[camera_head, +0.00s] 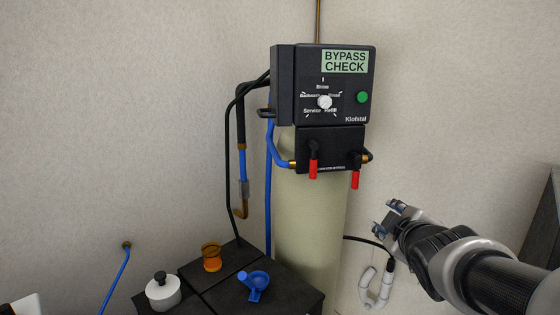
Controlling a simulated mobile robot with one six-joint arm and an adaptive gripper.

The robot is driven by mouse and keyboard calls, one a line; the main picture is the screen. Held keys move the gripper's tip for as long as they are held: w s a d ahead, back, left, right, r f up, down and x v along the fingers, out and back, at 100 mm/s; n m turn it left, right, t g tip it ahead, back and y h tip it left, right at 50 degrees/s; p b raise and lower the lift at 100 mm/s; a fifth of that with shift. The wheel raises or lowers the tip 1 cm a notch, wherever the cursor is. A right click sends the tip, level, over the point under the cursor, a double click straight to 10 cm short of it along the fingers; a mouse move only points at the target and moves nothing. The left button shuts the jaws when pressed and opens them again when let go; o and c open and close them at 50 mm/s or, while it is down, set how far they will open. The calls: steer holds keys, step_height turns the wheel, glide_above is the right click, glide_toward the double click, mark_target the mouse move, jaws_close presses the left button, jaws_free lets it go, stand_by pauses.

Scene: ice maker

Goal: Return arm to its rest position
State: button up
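My arm reaches in from the lower right edge, and my gripper (387,217) is at its end, right of the pale tank (308,220). The two fingertips look spread apart with nothing between them, so it looks open and empty. It appears apart from the tank and from the black control head (285,85) above it. The head has a dial (324,102), a green button (362,97), a "BYPASS CHECK" label and two red-handled valves (313,168), (355,179), both handles hanging down.
The wall right of the head is clear.

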steer(key=s+a+f+m+g, duration=0.3)
steer(key=s, duration=0.6)
steer(key=s+a+f+m+g+y, duration=0.1)
steer(key=s+a+f+m+g, duration=0.2)
steer(key=s, duration=0.7)
steer(key=s+a+f+m+g+y, duration=0.1)
steer(key=s+a+f+m, duration=0.3)
steer(key=s, duration=0.6)
steer(key=shift+s+f+g, duration=0.15)
steer(key=shift+f+g, duration=0.6)
steer(key=shift+g, duration=0.15)
